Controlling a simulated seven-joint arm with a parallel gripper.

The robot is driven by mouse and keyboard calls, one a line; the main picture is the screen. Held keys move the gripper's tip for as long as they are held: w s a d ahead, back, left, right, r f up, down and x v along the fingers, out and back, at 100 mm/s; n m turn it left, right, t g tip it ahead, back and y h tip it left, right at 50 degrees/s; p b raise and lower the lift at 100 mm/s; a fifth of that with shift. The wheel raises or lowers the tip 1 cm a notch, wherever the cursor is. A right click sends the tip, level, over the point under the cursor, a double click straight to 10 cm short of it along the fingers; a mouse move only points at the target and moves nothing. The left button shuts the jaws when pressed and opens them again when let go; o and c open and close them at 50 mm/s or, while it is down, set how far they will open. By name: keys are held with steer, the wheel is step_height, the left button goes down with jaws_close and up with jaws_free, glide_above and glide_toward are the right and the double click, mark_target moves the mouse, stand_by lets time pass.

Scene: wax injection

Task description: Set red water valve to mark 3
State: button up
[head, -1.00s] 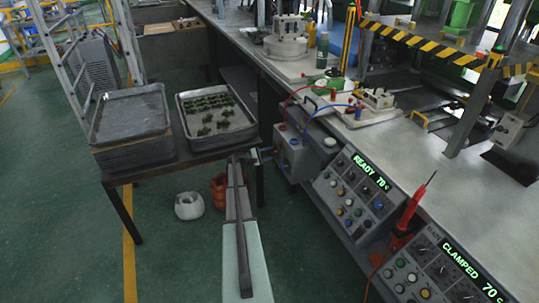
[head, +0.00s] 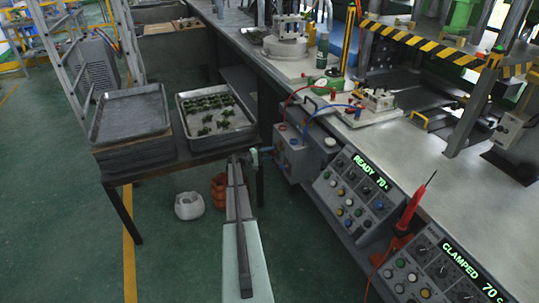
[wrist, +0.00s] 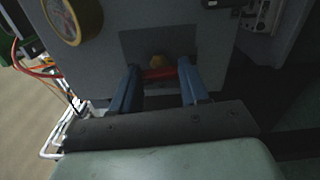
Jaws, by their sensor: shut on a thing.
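In the wrist view, my gripper (wrist: 159,70) has its two blue fingers on either side of a red bar-shaped handle (wrist: 160,74), the red water valve, and is shut on it. A brass-coloured fitting (wrist: 157,61) shows just behind the handle, on the recessed face of a grey box. No numbered marks can be read, so the valve's setting cannot be told. In the head view, my gripper (head: 253,157) is small and dark at the arm's far end, left of the grey box (head: 293,160). The valve handle is hidden there.
A round brass-rimmed gauge (wrist: 73,15) is at upper left in the wrist view. In the head view, red and blue hoses run from the box top to the bench (head: 455,170). A low table with trays (head: 130,113) stands left of my arm.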

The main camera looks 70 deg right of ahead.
steer(key=shift+m, duration=0.6)
steer(key=o, duration=1.1)
steer(key=shift+c, duration=0.2)
steer(key=shift+a, duration=0.1)
steer(key=v, duration=1.3)
steer(key=shift+w+a, duration=0.2)
steer(key=shift+w, duration=0.1)
